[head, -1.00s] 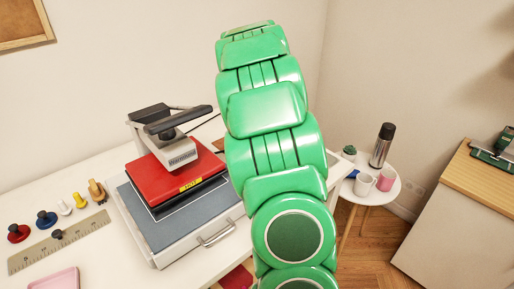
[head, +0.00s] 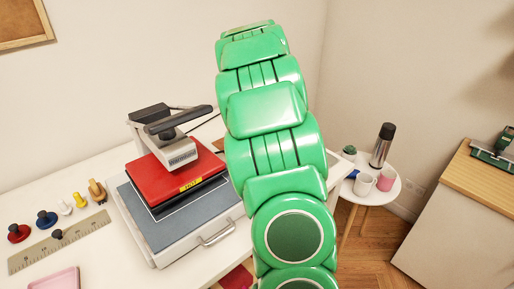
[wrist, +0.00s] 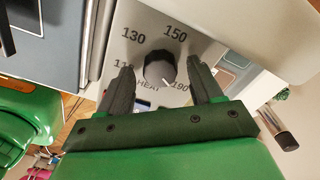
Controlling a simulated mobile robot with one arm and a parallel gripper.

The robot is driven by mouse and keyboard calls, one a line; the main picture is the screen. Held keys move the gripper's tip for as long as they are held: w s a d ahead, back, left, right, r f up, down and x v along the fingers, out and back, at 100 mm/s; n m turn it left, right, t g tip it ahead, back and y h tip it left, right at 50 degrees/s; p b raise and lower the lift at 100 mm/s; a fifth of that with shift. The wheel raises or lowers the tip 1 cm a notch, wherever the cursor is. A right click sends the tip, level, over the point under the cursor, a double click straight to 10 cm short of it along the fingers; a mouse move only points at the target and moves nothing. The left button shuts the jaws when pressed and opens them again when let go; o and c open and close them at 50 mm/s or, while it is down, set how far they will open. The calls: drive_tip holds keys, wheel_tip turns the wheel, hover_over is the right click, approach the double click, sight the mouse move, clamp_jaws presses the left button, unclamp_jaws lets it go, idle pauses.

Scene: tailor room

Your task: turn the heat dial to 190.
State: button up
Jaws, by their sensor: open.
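In the wrist view a dark round heat dial (wrist: 159,67) sits on a light panel (wrist: 128,19) printed with 110, 130, 150, 190 and the word HEAT. A light pointer mark on the dial's lower right edge points roughly toward the 190. My gripper (wrist: 160,64) is open, with one finger on each side of the dial. Gaps show between the dial and both fingers. The right finger covers the part of the scale between 150 and 190. The dial is not visible in the head view, where my green arm blocks much of the scene.
A heat press with a red top (head: 184,172) and black handle (head: 178,120) stands on the white table (head: 120,262). A ruler (head: 60,243) and several coloured small items lie at left. A round side table (head: 379,193) holds cups and a flask (head: 382,145).

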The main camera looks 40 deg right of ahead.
wheel_tip(320, 180, up, 8)
drive_tip(key=shift+f, duration=0.1)
idle(0.4)
idle(0.4)
